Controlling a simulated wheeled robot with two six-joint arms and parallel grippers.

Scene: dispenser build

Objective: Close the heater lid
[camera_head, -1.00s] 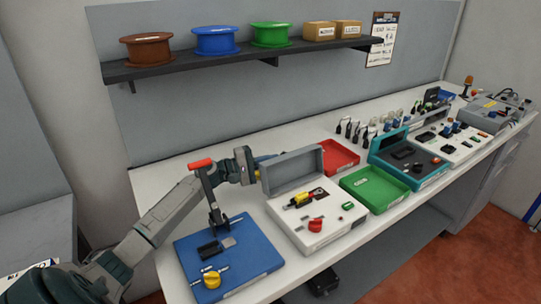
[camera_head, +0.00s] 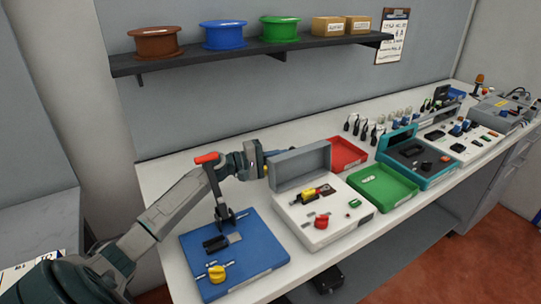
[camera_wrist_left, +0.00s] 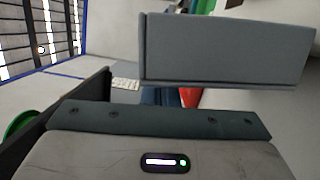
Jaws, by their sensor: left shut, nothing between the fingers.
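A white box (camera_head: 325,228) with a red knob and a yellow part on top has a grey lid (camera_head: 300,166) standing open at its back edge. I take this as the heater lid; no readable label confirms it. In the left wrist view, a grey slab that looks like this lid (camera_wrist_left: 228,50) is close in front. My left gripper (camera_head: 264,166) is shut and empty, just left of and behind the lid's upper left end. I cannot tell whether it touches the lid. My right gripper is not in view.
A blue board (camera_head: 232,258) with an upright red-topped lever (camera_head: 207,158) stands left of the white box, near my left arm. A green tray (camera_head: 385,189), red tray (camera_head: 346,152) and teal case (camera_head: 440,176) are to the right. A shelf (camera_head: 250,60) hangs above.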

